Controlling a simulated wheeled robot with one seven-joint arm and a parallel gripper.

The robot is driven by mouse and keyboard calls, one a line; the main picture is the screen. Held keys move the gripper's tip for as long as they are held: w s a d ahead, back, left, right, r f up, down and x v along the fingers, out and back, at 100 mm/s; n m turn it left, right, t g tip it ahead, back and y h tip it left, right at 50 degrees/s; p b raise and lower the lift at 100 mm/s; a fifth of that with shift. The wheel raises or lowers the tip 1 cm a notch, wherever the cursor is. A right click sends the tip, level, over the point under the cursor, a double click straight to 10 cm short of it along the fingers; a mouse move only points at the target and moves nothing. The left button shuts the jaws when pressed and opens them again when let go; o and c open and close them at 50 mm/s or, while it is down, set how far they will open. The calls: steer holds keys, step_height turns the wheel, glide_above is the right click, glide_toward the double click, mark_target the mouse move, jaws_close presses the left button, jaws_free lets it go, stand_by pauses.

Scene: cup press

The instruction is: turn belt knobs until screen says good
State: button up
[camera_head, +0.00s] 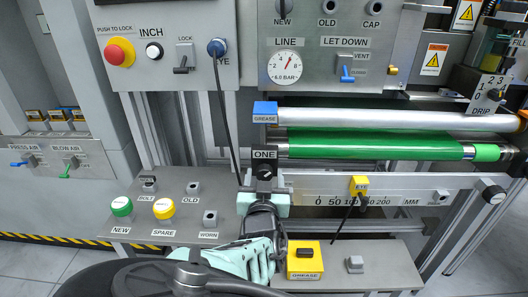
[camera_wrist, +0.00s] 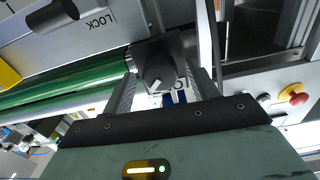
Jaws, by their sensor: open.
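A black knob block (camera_head: 264,172) sits below the ONE label (camera_head: 264,154) at the left end of the green belt (camera_head: 370,146). My gripper (camera_head: 264,192) is open at this knob, with its fingers on either side of it. In the wrist view the black knob (camera_wrist: 160,66) lies ahead of my gripper's dark front edge; whether the fingers touch it I cannot tell. Another black knob (camera_head: 494,195) is at the right end of the ruler rail. No screen with a readable message shows in either view.
A silver roller (camera_head: 390,119) runs above the belt. A lower shelf (camera_head: 390,262) holds a yellow GREASE box (camera_head: 305,260). A left shelf (camera_head: 175,230) holds green and yellow caps. A black cable hangs from the panel beside my gripper. A red button (camera_head: 119,53) is at upper left.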

steer(key=c, duration=1)
steer(key=shift+f+m, duration=0.1)
steer(key=shift+m, duration=0.2)
steer(key=m+b, duration=0.2)
steer(key=m, duration=0.1)
steer(key=shift+b, duration=0.4)
steer(key=shift+m+b, duration=1.45)
steer(key=shift+m, duration=0.55)
steer(key=o, duration=1)
